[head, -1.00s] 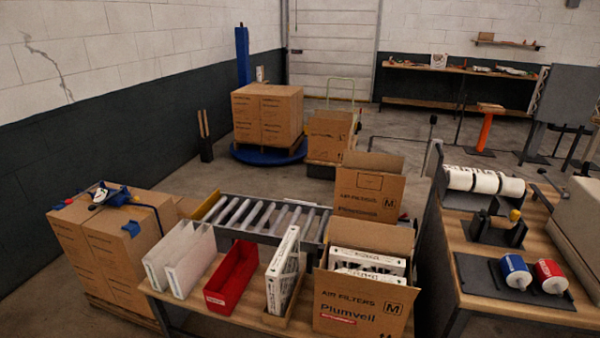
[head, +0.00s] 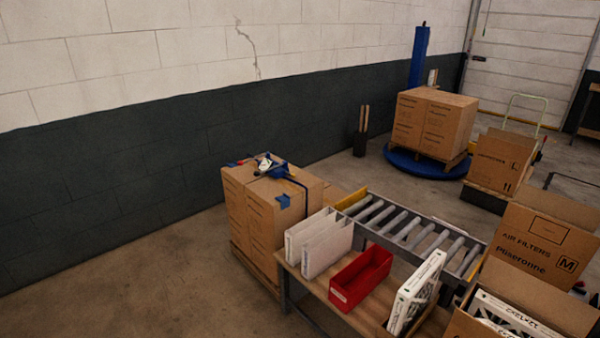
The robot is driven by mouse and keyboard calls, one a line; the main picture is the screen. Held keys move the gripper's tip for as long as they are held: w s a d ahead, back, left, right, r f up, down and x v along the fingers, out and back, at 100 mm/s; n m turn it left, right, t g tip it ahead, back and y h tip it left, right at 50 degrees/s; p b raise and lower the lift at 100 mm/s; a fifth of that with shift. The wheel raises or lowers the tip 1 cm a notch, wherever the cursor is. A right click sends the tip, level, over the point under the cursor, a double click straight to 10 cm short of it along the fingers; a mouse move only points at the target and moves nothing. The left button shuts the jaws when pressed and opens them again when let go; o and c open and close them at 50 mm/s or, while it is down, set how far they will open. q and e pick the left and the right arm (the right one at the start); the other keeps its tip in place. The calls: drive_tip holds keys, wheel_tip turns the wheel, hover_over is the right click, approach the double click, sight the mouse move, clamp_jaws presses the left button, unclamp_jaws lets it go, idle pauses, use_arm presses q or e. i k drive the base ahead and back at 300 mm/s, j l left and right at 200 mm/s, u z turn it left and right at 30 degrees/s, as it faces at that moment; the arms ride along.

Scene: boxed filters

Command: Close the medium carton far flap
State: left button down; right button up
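Two open cartons show at the right of the head view. The rear carton (head: 538,248) reads "AIR FILTERS Pliseronne" and is marked M; a raised flap (head: 562,207) stands at its top. The front carton (head: 462,326) is cut off by the lower right edge. Its far flap (head: 540,296) stands up and open behind white boxed filters (head: 512,314) inside. The front carton's printed face is out of the picture. Neither of my grippers is in view.
A bench holds white bins (head: 318,243), a red bin (head: 360,278) and a white filter box (head: 415,293). A roller conveyor (head: 410,232) runs behind them. Stacked cartons (head: 268,214) stand left of the bench. Open floor (head: 130,280) lies at the left.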

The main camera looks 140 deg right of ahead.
sight(561, 235)
drive_tip(key=u, duration=1.8)
